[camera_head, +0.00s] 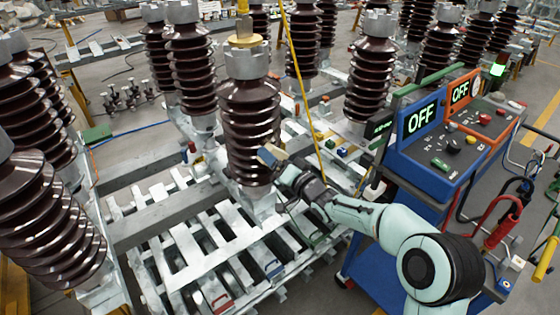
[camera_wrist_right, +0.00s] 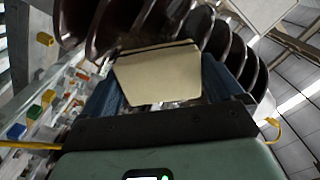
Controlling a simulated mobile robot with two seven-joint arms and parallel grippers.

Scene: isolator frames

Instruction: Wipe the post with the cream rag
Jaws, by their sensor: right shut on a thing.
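The post (camera_head: 249,110) is a dark brown ribbed insulator with a grey metal cap, standing upright in the middle of the head view. Its ribs (camera_wrist_right: 120,25) fill the top of the right wrist view. My right gripper (camera_head: 270,156) is at the lower right side of the post. It is shut on the cream rag (camera_wrist_right: 158,76), which shows as a flat pale piece between the blue fingers. The rag lies close against the ribs; I cannot tell if it touches. My left gripper is not in view.
A blue and orange control cart (camera_head: 432,172) with two OFF displays stands to the right, close to my right arm. Other brown insulators (camera_head: 190,62) stand around the post. A yellow cable (camera_head: 297,75) hangs just right of it. Slatted metal framing (camera_head: 190,250) lies below.

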